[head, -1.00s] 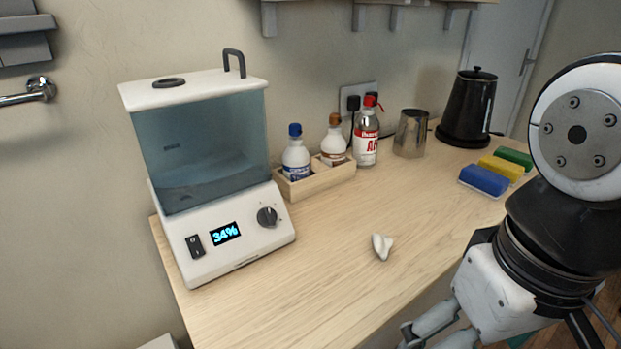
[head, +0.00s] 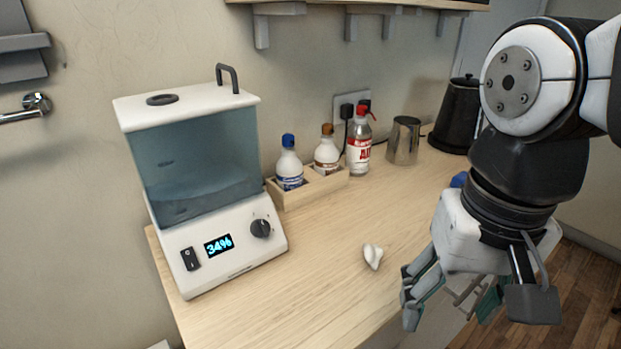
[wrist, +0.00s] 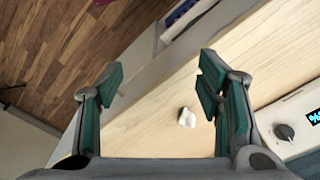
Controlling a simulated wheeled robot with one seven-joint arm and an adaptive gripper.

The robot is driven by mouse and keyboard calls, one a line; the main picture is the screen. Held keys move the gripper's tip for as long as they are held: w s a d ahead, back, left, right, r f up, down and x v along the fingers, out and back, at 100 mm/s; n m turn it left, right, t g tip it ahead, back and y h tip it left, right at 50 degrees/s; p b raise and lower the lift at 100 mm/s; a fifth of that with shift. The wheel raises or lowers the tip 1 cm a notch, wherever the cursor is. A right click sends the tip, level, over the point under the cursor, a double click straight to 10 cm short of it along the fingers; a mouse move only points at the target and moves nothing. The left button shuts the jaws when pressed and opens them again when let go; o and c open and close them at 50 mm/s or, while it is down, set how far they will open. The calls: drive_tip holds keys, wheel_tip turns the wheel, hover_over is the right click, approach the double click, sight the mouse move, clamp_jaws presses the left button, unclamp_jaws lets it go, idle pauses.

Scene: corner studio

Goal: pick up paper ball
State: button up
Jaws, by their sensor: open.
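The paper ball (head: 373,257) is a small white crumpled lump on the wooden counter (head: 310,270), near its front edge. It also shows in the wrist view (wrist: 187,117), between the two fingers in the picture and beyond them, touched by neither. My gripper (head: 447,305) is to the right of the ball in the head view, past the counter's front edge. In the wrist view my gripper (wrist: 160,85) is open, its green-padded fingers wide apart and nothing between them.
A white dispenser (head: 215,259) with a tinted tank and a 34% display stands at the left. Behind are a wooden caddy (head: 318,186) with bottles, a red-capped bottle (head: 359,150), a metal cup (head: 404,140) and a black kettle (head: 456,115). Counter around the ball is clear.

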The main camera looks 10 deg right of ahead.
drive_tip(key=w+r+m+p, duration=0.5)
drive_tip(key=w+m, duration=0.2)
drive_tip(key=w, duration=0.4)
drive_tip(key=m+p, duration=0.4)
drive_tip(key=m, duration=0.3)
hover_over(372, 246)
wheel_tip(372, 246, down, 2)
drive_tip(key=shift+g, duration=0.4)
wheel_tip(372, 246, down, 8)
drive_tip(key=shift+w+d+r+b, duration=0.1)
drive_tip(key=shift+d+b, duration=0.05)
drive_tip(key=shift+b, duration=0.2)
drive_tip(key=shift+f+b, duration=0.3)
drive_tip(key=shift+f, duration=2.55)
drive_tip(key=shift+a, duration=0.2)
drive_tip(key=c, duration=0.8)
